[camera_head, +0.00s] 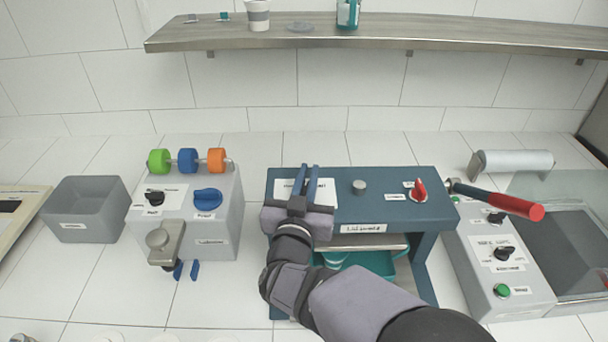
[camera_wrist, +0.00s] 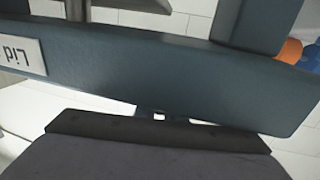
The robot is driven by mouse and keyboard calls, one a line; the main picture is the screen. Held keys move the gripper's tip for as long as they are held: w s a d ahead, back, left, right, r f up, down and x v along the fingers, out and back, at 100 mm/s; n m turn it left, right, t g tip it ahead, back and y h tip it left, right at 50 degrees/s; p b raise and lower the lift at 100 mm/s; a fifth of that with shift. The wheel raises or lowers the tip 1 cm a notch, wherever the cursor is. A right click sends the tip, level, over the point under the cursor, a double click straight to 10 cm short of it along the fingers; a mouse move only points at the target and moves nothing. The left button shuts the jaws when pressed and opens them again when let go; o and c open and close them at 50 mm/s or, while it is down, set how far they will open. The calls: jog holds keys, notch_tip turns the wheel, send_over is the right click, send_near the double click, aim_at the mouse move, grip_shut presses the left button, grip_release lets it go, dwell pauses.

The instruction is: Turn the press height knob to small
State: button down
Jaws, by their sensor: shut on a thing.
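The dark blue lid press (camera_head: 385,212) stands in the middle of the counter. It also fills the wrist view (camera_wrist: 190,75), with part of its label upside down at the left. My gripper (camera_head: 305,178) is over the left part of the press top, in front of a white label plate (camera_head: 326,190). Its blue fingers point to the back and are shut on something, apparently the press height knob. The knob is hidden by my gripper, so its setting cannot be read. The fingertips do not show clearly in the wrist view.
A grey peg (camera_head: 359,187) and a red knob (camera_head: 419,191) are on the press top to the right. A red-handled lever (camera_head: 510,204) and a grey control box (camera_head: 500,255) are further right. A grey dispenser box (camera_head: 205,215) stands left. A shelf (camera_head: 380,35) runs above.

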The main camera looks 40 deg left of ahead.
aim_at(305, 192)
jog(key=shift+w+d+m+t+h+p, duration=0.1)
jog(key=shift+d+m+t+h+p, duration=0.2)
jog(key=shift+m+h, duration=0.5)
jog(key=shift+w+d+m+t+h+p, duration=0.1)
jog(key=shift+m+t+h+p, duration=0.3)
jog(key=shift+h, duration=0.6)
jog(key=shift+w+d+m+t+h+p, duration=0.1)
jog(key=shift+d+m+t+h+p, duration=0.1)
jog(key=shift+m+t+h, duration=0.45)
jog(key=shift+r+h, duration=0.1)
jog(key=shift+h, duration=0.25)
jog(key=c, duration=1.8)
grip_release()
jog(key=shift+c, duration=0.2)
jog(key=b+v, duration=0.2)
jog(key=v, duration=0.3)
jog(key=shift+s, duration=0.3)
jog(key=shift+b+v, duration=0.4)
jog(key=shift+v, duration=0.5)
jog(key=shift+d, duration=0.1)
